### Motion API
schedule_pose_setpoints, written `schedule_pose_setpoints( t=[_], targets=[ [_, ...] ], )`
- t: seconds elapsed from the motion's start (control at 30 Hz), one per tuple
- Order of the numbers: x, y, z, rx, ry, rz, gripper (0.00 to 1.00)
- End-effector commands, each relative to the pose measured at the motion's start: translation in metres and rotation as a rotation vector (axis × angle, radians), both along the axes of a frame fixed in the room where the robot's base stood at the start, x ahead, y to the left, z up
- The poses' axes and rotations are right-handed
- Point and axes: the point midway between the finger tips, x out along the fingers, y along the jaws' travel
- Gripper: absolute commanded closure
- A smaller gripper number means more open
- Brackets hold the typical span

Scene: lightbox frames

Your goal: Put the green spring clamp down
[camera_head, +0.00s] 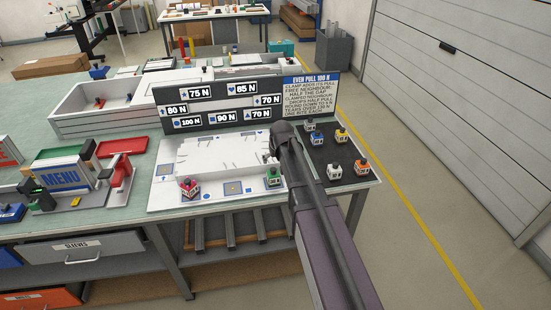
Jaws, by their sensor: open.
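The green spring clamp (273,178) stands upright on the front right part of the white board (215,190). My gripper (268,158) is just above and behind the clamp, largely hidden by my own dark arm. The jaws are open, and the clamp sits apart from them as far as I can tell. A red clamp (188,187) stands at the board's front left.
A black pad (345,180) to the right holds several small clamps in blue, yellow, white and orange. A sign panel (235,103) with force labels stands behind the board. Free floor lies right of the bench.

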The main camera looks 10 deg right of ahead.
Motion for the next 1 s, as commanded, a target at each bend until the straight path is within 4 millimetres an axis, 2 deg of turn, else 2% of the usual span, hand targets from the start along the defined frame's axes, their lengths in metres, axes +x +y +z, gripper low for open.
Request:
schedule_pose_setpoints(
  t=[0.2,0.87,1.0],
  targets=[
    [-0.004,0.0,0.009,0.0,0.0,0.0,0.0],
    [-0.004,0.0,0.009,0.0,0.0,0.001,0.0],
    [-0.013,0.001,0.008,0.0,0.012,-0.001,0.0]
  ],
)
